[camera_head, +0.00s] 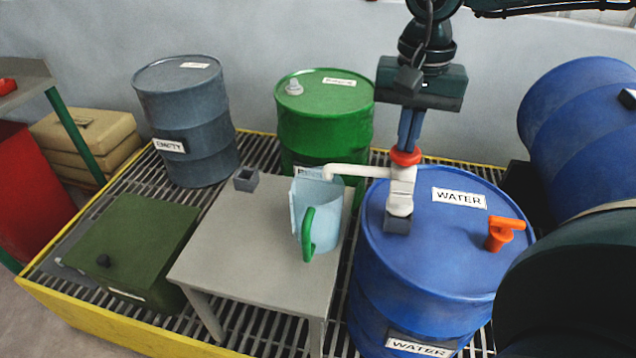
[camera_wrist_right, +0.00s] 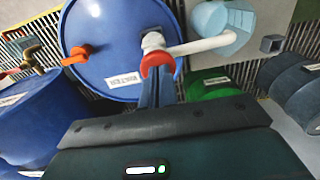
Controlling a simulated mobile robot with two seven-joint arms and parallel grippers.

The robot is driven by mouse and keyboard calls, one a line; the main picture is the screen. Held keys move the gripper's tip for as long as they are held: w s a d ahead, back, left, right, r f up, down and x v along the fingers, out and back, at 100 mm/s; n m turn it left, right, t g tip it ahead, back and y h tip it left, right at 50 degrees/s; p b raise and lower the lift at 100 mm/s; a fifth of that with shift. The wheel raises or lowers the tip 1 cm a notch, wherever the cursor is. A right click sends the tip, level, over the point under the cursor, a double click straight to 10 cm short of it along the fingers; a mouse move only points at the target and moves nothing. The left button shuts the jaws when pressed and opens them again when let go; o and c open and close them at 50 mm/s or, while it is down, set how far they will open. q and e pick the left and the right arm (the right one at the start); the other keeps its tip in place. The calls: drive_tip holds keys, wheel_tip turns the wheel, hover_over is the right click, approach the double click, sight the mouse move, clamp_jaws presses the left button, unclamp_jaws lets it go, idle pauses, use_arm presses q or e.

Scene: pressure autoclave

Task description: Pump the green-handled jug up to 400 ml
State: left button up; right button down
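The pale blue jug (camera_head: 328,212) with a green handle (camera_head: 308,236) stands upright on the small grey table (camera_head: 235,235); it also shows in the right wrist view (camera_wrist_right: 222,22). The white pump (camera_head: 401,190) stands on the blue water drum (camera_head: 440,238), and its spout (camera_head: 345,171) reaches left over the jug's rim. My right gripper (camera_head: 407,145) points down from above, its blue fingers close together on the pump's red handle (camera_head: 405,157), also visible in the right wrist view (camera_wrist_right: 157,62). The liquid level and marks in the jug cannot be read. My left gripper is not in view.
An orange tap (camera_head: 503,233) sits on the water drum's lid. A green drum (camera_head: 325,115) and a grey drum (camera_head: 190,125) stand behind the table. Blue drums crowd the right.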

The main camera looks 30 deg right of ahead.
drive_tip(key=shift+r+p, duration=1.45)
drive_tip(key=shift+r, duration=0.7)
drive_tip(key=shift+f, duration=0.2)
drive_tip(key=shift+f+b, duration=2)
drive_tip(key=shift+f, duration=0.25)
drive_tip(key=shift+r, duration=0.15)
drive_tip(key=shift+r+p, duration=1.75)
drive_tip(key=shift+r, duration=0.5)
drive_tip(key=shift+f, duration=0.1)
